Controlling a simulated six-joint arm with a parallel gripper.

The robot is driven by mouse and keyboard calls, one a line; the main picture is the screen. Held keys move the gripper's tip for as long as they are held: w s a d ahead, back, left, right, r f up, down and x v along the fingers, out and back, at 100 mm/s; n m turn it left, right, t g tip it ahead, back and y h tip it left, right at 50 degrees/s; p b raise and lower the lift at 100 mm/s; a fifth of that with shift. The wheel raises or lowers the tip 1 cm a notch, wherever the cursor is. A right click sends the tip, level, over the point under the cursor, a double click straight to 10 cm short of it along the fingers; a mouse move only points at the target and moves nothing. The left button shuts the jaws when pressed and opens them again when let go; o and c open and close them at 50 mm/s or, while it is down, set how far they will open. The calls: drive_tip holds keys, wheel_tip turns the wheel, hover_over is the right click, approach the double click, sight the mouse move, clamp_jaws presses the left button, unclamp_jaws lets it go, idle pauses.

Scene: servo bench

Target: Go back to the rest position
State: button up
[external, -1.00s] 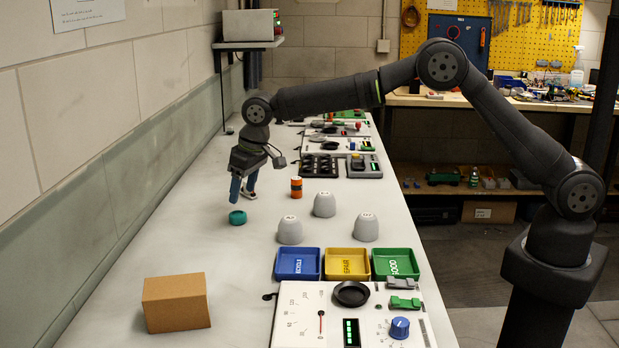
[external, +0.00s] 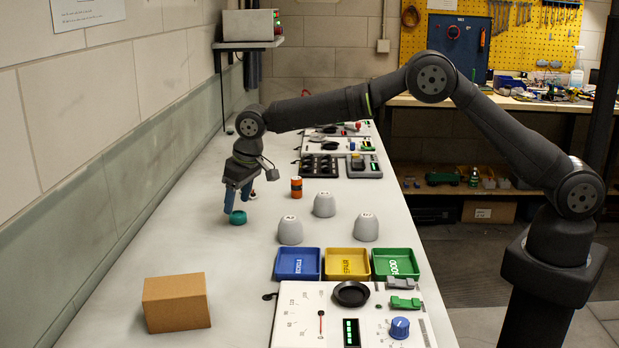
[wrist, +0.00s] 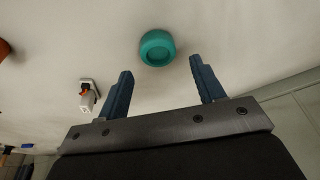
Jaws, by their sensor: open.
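My gripper (external: 238,197) is open above the far left part of the bench, with its fingers pointing down. In the wrist view, my gripper (wrist: 158,82) shows two blue fingers spread apart with nothing between them. A small teal round piece (external: 238,217) lies on the bench just by the fingertips. In the wrist view the teal piece (wrist: 157,48) sits just beyond the fingertips, apart from both fingers. My arm reaches across from its base at the right.
An orange cylinder (external: 296,187), grey cups (external: 290,230) and blue, yellow (external: 346,277) and green trays stand right of my gripper. A cardboard box (external: 176,302) is at the front left. A small white-and-red part (wrist: 88,95) lies left of the fingers. The wall bounds the bench at left.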

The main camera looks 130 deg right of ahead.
wheel_tip(320, 180, down, 3)
drive_tip(key=shift+r, duration=0.15)
drive_tip(key=v, duration=1.1)
drive_tip(key=x, duration=1.2)
drive_tip(key=shift+a+f, duration=0.15)
drive_tip(key=shift+f, duration=0.05)
drive_tip(key=r, duration=0.3)
drive_tip(key=s+r, duration=0.1)
drive_tip(key=r, duration=0.1)
drive_tip(key=shift+r, duration=0.15)
drive_tip(key=s+d+r, duration=0.1)
drive_tip(key=s+r, duration=0.5)
drive_tip(key=s, duration=0.4)
drive_tip(key=m+g, duration=0.3)
drive_tip(key=m, duration=0.6)
approach(239, 213)
drive_tip(key=w+a+r, duration=0.2)
drive_tip(key=w+a, duration=0.1)
drive_tip(key=a, duration=0.5)
drive_tip(key=w+a+f, duration=0.1)
drive_tip(key=w+f, duration=0.2)
drive_tip(key=w, duration=0.2)
drive_tip(key=shift+a+f, duration=0.2)
drive_tip(key=shift+a, duration=0.2)
